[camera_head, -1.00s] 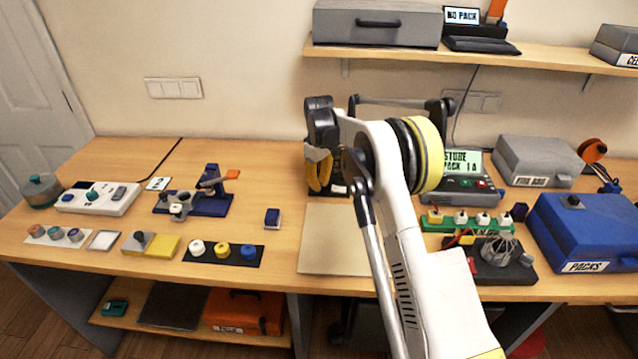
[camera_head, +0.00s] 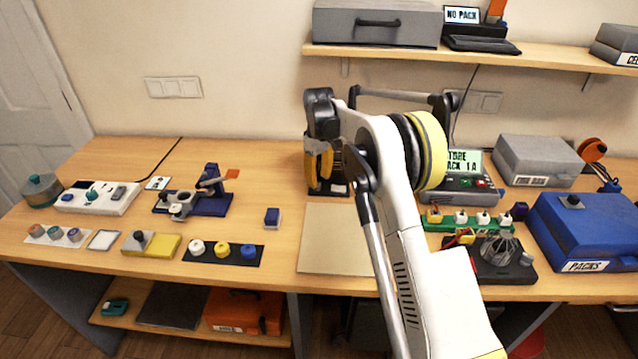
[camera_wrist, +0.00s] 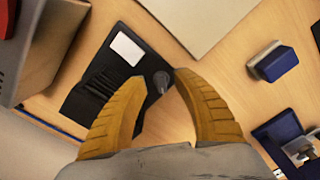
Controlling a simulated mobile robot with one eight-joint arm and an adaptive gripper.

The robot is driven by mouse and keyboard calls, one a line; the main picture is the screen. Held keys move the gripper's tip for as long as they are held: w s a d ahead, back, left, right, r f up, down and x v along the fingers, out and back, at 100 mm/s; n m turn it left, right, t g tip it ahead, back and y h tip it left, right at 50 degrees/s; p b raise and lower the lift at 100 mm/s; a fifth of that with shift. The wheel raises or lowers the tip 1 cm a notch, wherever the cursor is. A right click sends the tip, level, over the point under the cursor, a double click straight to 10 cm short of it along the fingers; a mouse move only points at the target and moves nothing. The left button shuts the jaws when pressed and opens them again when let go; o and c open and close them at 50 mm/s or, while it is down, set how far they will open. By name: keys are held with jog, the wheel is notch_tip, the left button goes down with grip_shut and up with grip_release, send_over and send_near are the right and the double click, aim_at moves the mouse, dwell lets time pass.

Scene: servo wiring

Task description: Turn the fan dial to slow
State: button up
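My gripper (camera_head: 320,162) hangs over a black unit (camera_head: 340,189) at the back middle of the table and partly hides it. In the wrist view, my yellow fingers (camera_wrist: 161,77) are open, with a clear gap between the tips. The black unit (camera_wrist: 78,104) there has slots, a white label (camera_wrist: 126,48) and a small grey knob-like part (camera_wrist: 161,81). This knob shows between the fingertips; I cannot tell whether they touch it. I see no readable dial marks, and the frames do not confirm that this is the fan dial.
A tan mat (camera_head: 335,245) lies in front of the unit. A small blue block (camera_head: 272,217) and a blue fixture (camera_head: 205,205) stand to the left. A display device (camera_head: 460,180) and a black base with wires (camera_head: 488,270) stand to the right. The shelf (camera_head: 550,60) is above.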

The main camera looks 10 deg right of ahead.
aim_at(319, 183)
notch_tip(319, 183, up, 10)
dwell(0.3)
